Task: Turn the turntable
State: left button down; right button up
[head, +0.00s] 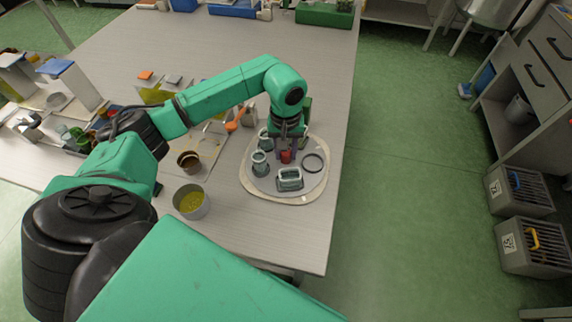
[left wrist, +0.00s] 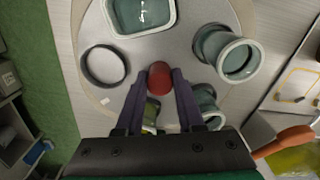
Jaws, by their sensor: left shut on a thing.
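The turntable is a round grey disc (head: 268,183) on a pale, wider base (head: 275,198), near the table's right edge. Its grey top also shows in the left wrist view (left wrist: 165,58). My left gripper (head: 286,155) reaches down over the disc and is shut on a red knob (left wrist: 160,76) near its middle. Around the knob stand a dark ring (head: 312,163), a rectangular glass dish (head: 289,180) and greenish glass jars (head: 260,163); one jar lies partly behind my gripper. My right gripper is not in view.
A metal cup with yellow-green liquid (head: 192,202) and a small brown cup (head: 189,162) stand left of the turntable. An orange-handled tool (head: 232,126) lies behind. The table's front right corner (head: 305,250) is bare. Grey crates (head: 532,247) stand on the green floor at right.

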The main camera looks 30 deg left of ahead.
pick_arm(q)
jog(key=m+b, duration=0.1)
jog(key=m, duration=0.2)
jog(key=m+b, duration=0.2)
jog(key=shift+f+m, duration=0.2)
jog(key=shift+m, duration=0.2)
jog(key=shift+m+b, duration=0.5)
jog(key=shift+m, duration=0.5)
jog(key=shift+r+m, duration=0.15)
jog(key=shift+m, duration=0.45)
jog(key=c, duration=0.7)
grip_release()
